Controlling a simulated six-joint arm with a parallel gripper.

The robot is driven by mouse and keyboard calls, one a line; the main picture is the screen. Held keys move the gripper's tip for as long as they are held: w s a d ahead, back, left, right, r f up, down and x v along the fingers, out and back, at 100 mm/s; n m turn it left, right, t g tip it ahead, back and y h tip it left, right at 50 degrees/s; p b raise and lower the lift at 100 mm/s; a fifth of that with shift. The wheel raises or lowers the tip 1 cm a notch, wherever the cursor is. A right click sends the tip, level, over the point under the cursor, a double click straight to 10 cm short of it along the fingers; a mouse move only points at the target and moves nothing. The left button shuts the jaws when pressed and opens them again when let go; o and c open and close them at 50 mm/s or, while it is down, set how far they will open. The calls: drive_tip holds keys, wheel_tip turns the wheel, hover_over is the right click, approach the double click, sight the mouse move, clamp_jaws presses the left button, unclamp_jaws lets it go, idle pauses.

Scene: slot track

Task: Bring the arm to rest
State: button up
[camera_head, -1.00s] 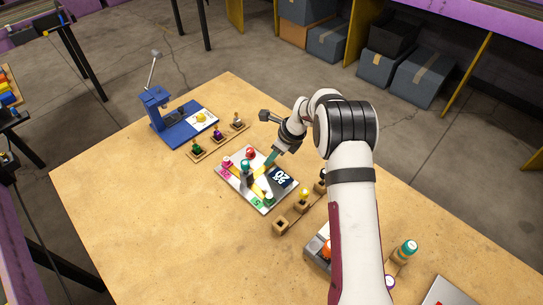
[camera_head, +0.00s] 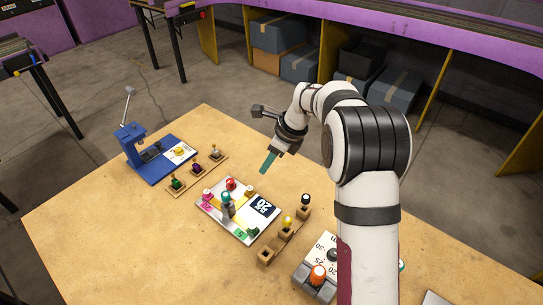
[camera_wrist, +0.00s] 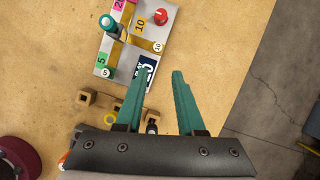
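My gripper (camera_head: 268,162) hangs in the air above the table (camera_head: 330,205), past the upper right edge of the slot track board (camera_head: 258,228). Its teal fingers (camera_wrist: 160,98) stand apart in the wrist view with nothing between them. The board carries a teal-topped peg (camera_head: 227,200), a red knob (camera_head: 231,184), and coloured number labels. The teal-topped peg (camera_wrist: 110,26) and red knob (camera_wrist: 160,16) also show in the wrist view, beyond the fingertips.
A wooden block rack (camera_head: 268,253) with yellow and black pegs stands right of the board. A device with an orange knob (camera_head: 318,275) is near my arm. A blue stand (camera_head: 155,160) and a rack of small pegs (camera_head: 196,172) sit at the back left.

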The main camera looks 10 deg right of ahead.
drive_tip(key=shift+v, duration=1.2)
drive_tip(key=s+r+n+g, duration=0.1)
drive_tip(key=s+r+n, duration=0.5)
drive_tip(key=s, duration=0.6)
drive_tip(key=s+f+n+g+h, duration=0.1)
drive_tip(key=s+n, duration=1.1)
drive_tip(key=s, duration=1.3)
drive_tip(key=shift+s+d+f+n+g+h, duration=0.2)
drive_tip(key=shift+d+n+g+h, duration=0.1)
drive_tip(key=shift+h, duration=0.3)
